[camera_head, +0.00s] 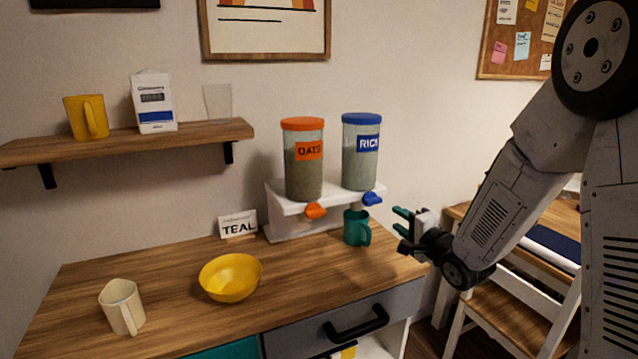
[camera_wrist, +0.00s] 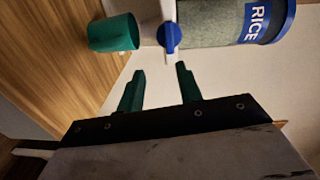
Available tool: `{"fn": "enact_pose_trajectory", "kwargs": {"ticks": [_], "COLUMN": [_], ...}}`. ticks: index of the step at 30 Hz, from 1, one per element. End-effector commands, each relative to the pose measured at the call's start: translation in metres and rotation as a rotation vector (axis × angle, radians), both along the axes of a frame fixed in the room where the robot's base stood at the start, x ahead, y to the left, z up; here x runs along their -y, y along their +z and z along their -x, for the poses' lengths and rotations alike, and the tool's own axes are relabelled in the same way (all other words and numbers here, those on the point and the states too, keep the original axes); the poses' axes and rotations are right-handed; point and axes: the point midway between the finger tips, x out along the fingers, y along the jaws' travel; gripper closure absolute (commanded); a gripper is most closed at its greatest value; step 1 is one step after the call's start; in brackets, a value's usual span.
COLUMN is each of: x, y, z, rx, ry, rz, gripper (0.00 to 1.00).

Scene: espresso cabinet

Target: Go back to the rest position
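My gripper (camera_head: 403,228) is at the right end of the counter in the head view, to the right of the teal mug. In the wrist view its two green fingers (camera_wrist: 160,88) are apart with nothing between them. The teal mug (camera_head: 355,229) stands upright on the counter below the blue spout of the rice dispenser (camera_head: 360,155). The mug also shows in the wrist view (camera_wrist: 114,33), clear of the fingers. The inside of the mug cannot be made out.
The oats dispenser (camera_head: 303,165) shares the white stand (camera_head: 285,229) with the rice. A wooden chair (camera_head: 510,310) stands at lower right. A grey drawer (camera_head: 300,339) is below the counter.

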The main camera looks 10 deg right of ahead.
Motion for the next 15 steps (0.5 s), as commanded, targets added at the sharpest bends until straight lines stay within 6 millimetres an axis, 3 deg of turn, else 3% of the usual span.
{"fn": "enact_pose_trajectory", "kwargs": {"ticks": [4,7,11,15], "x": [0.021,0.039,0.054,0.061], "y": [-0.056,-0.080,-0.087,-0.075], "z": [0.010,0.032,0.073,0.131], "rx": [-0.207,-0.377,-0.587,-0.798], "ry": [-0.050,-0.050,0.013,0.154], "rz": [0.298,0.529,0.787,0.995], "gripper": [0.65,0.65,0.65,0.65]}}
